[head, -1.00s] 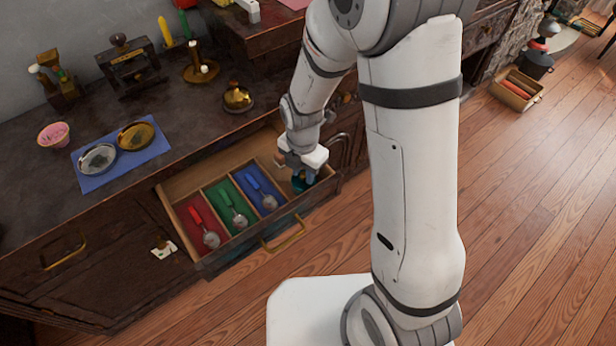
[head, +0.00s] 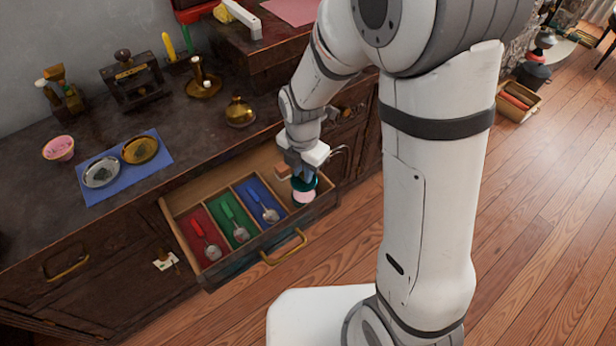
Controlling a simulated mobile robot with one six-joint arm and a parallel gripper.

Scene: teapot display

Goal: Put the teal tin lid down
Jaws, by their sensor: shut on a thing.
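The teal tin lid (head: 314,184) is under my gripper (head: 303,175), over the right end of the open drawer (head: 286,228). My gripper is shut on it, pointing down. A pale pink round face (head: 304,197) shows just below the teal rim; I cannot tell whether it belongs to the lid or to something under it. The finger contact is partly hidden by the gripper body.
The drawer has red, green and blue compartments, each with a scoop (head: 264,205). A blue mat (head: 122,185) with two round dishes, a pink bowl (head: 59,148) and a brass pot (head: 239,112) stand on the counter. Bare counter lies between mat and pot.

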